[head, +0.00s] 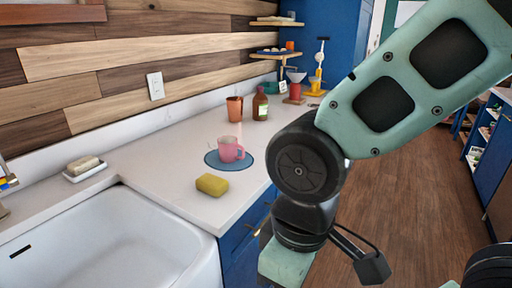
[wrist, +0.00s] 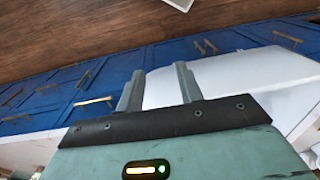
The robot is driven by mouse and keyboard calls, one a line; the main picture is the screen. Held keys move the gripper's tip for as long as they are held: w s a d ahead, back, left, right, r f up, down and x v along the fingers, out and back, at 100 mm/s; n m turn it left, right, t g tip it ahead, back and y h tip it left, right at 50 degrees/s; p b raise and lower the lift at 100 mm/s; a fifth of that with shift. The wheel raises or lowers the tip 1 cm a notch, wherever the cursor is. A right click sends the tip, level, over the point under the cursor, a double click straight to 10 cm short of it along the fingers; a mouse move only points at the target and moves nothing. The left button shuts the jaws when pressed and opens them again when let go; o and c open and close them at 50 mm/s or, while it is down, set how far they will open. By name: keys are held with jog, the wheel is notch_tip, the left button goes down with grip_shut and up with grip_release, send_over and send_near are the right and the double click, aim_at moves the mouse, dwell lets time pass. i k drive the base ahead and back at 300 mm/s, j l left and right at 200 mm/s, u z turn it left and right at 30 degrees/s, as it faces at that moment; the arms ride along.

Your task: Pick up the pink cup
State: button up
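The pink cup (head: 227,150) stands upright on a round blue mat (head: 213,162) on the white counter in the head view. Its handle points to the right. My gripper (wrist: 159,68) shows in the wrist view with its two grey fingers apart and nothing between them. The cup is not in the wrist view. In the head view my arm is to the right of the cup, beyond the counter's front edge, and my fingers are out of the picture.
Behind the cup stand a terracotta cup (head: 234,109) and a brown bottle (head: 260,105). A white sink (head: 110,245) is at the left, with a soap dish (head: 85,172) behind it. Blue cabinets (wrist: 60,95) face the open wooden floor.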

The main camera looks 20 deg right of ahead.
aim_at(228, 145)
jog(key=i+u, duration=0.35)
jog(key=i+l+u, duration=0.1)
jog(key=u, duration=0.3)
jog(key=i+l+u, duration=0.2)
jog(key=u, duration=0.15)
jog(key=l, duration=0.1)
